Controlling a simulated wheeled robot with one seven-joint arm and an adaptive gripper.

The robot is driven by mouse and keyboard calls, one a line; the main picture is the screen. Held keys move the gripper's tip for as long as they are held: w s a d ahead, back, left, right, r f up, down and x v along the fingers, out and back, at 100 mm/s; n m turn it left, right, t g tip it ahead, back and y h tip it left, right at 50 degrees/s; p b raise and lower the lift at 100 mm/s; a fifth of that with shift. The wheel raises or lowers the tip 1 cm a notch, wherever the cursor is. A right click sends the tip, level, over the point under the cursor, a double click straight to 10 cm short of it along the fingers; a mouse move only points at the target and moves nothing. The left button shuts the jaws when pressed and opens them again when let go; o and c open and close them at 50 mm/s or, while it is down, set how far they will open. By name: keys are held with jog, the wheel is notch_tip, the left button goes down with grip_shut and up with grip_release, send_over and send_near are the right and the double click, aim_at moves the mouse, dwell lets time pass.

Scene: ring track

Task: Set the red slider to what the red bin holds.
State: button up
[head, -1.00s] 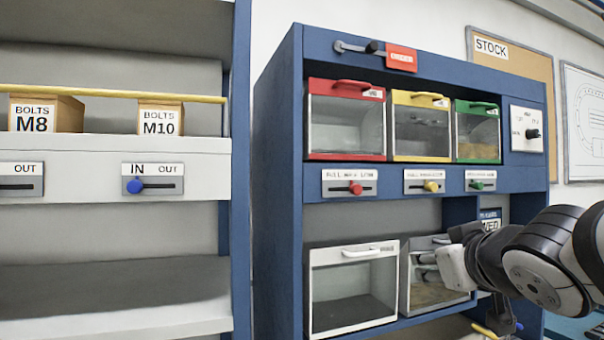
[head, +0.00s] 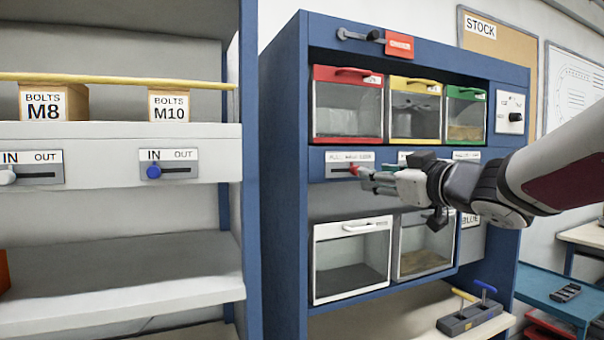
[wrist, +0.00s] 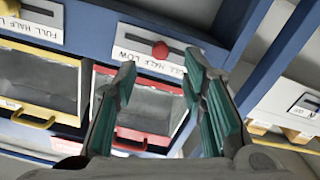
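The red slider (head: 354,169) is a red knob in a slot below the red bin (head: 348,108). In the wrist view the scene is upside down; the red knob (wrist: 160,49) sits near the middle of its slot above the words FULL, HALF, LOW. The red bin has a clear front and grey interior; I cannot tell its fill level. It also shows in the wrist view (wrist: 136,104). My gripper (head: 370,179) is open, its fingertips just right of the knob in the head view. In the wrist view my fingers (wrist: 159,65) straddle the knob's line, apart from each other.
Yellow (head: 415,110) and green (head: 466,116) bins stand beside the red one; my arm partly hides their sliders. A dial (head: 515,117) is at right, and a red-tagged lever (head: 398,43) above. Blue-knobbed slider (head: 154,172) is on the left shelf.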

aim_at(355, 170)
jog(key=x, duration=0.7)
jog(key=shift+c, duration=0.5)
grip_shut()
